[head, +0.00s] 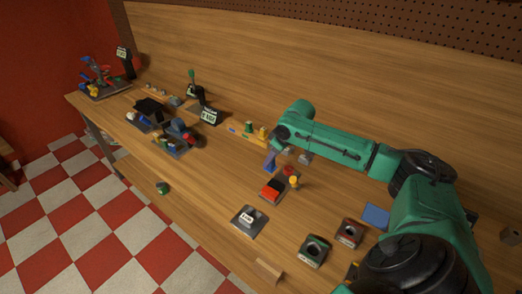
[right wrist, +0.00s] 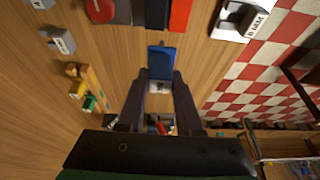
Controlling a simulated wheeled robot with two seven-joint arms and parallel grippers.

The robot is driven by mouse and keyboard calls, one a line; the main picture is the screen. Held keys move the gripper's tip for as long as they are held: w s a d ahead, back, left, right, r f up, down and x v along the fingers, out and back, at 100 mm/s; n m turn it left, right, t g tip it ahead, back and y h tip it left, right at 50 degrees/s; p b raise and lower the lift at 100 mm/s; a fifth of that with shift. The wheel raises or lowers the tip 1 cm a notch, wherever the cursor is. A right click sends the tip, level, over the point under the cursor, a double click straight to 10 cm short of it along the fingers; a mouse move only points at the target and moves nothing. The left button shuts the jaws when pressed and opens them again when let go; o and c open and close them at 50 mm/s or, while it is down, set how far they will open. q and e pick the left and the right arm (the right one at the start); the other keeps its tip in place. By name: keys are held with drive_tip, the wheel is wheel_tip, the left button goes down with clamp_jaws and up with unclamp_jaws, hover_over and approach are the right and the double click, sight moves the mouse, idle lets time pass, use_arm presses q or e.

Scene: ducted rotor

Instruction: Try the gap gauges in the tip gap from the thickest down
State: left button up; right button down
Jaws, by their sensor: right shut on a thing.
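My right gripper (right wrist: 162,75) is shut on a blue gauge-like piece (right wrist: 162,62), held over bare wood in the right wrist view. In the head view the blue piece (head: 269,163) hangs below the right wrist. A wooden rack (head: 243,133) holds small coloured pieces: a green one (head: 248,127) and a yellow one (head: 262,133). The rack's pieces also show at the left of the right wrist view (right wrist: 78,88). My left gripper is out of view.
A blue pad (head: 376,216) lies at right. Bare wood lies at centre left.

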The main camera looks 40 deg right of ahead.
sight(273, 170)
drive_tip(key=shift+s+r, duration=0.15)
drive_tip(key=shift+s, duration=0.15)
drive_tip(key=s+r, duration=0.1)
drive_tip(key=s, duration=0.2)
drive_tip(key=shift+r+p, duration=0.3)
drive_tip(key=shift+r, duration=0.05)
drive_tip(key=shift+w+p, duration=0.2)
drive_tip(key=shift+p, duration=0.2)
drive_tip(key=x, duration=0.1)
drive_tip(key=b+x, duration=0.1)
drive_tip(key=x, duration=0.3)
drive_tip(key=shift+s+d+f+b, duration=0.15)
drive_tip(key=shift+s+d+b, duration=0.05)
drive_tip(key=shift+s+b, duration=0.2)
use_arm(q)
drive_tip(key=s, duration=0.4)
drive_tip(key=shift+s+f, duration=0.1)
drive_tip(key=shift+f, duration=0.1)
use_arm(e)
wheel_tip(273, 170, down, 2)
drive_tip(key=shift+f, duration=0.1)
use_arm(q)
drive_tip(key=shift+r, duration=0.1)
use_arm(e)
drive_tip(key=shift+s, duration=0.1)
